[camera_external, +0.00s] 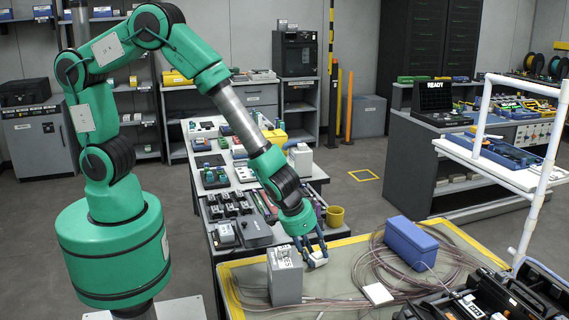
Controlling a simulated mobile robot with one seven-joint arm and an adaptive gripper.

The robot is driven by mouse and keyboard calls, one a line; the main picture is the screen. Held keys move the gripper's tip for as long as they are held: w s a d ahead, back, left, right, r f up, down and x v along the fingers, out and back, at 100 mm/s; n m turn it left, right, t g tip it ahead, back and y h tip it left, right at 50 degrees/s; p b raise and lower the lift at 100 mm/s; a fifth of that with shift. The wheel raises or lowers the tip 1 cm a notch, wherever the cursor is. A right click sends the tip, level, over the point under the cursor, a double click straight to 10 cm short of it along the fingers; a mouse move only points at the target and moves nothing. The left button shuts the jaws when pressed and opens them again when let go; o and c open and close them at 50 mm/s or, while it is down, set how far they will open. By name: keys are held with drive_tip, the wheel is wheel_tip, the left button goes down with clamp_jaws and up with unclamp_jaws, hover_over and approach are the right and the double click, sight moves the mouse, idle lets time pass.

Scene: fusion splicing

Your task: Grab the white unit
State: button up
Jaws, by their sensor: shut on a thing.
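The fingers partly hide the unit. I cannot tell whether it touches the table surface or is lifted a little. A larger grey-white box (286,284) stands upright just left of the gripper.
A blue box (410,240) and loops of clear tubing (362,262) lie right of the gripper. A flat white piece (378,293) lies nearer the camera. Black cases (490,300) crowd the front right corner. A yellow cup (335,216) is behind the gripper.

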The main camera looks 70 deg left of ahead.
sight(320, 254)
drive_tip(key=shift+r, duration=0.1)
idle(0.3)
wheel_tip(320, 254, up, 3)
drive_tip(key=shift+r+p, duration=0.2)
drive_tip(key=shift+p, duration=0.35)
drive_tip(key=s+a, duration=0.2)
drive_tip(key=s, duration=0.3)
drive_tip(key=s+a+r, duration=0.1)
drive_tip(key=s+a, duration=0.1)
drive_tip(key=s, duration=0.3)
drive_tip(key=s+a, duration=0.2)
drive_tip(key=s, duration=0.2)
drive_tip(key=shift+s+a+r, duration=0.1)
drive_tip(key=shift+s+r, duration=0.1)
drive_tip(key=shift+s, duration=0.2)
